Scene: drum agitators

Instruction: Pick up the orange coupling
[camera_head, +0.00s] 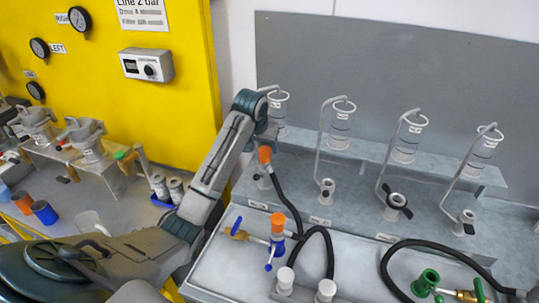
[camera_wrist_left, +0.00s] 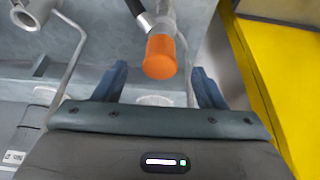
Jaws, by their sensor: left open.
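One orange coupling (camera_head: 265,155) sits at the upper end of a black hose, at the left end of the grey bench. It also shows in the left wrist view (camera_wrist_left: 160,58), upright in the picture with the hose and a metal collar beyond it. My left gripper (camera_wrist_left: 158,80) is open, with a dark finger on each side of the coupling's near end. I cannot tell how deep the coupling lies between the fingers. In the head view the gripper is mostly hidden behind my left arm's wrist. A second orange piece (camera_head: 278,217) tops a blue valve fitting lower down.
A blue-handled brass valve (camera_head: 238,231), white caps (camera_head: 285,280) and a green coupling (camera_head: 425,282) stand on the front tray. Several clear cylinders (camera_head: 343,120) on bent rods line the back shelf. A yellow panel (camera_head: 170,100) rises at the left.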

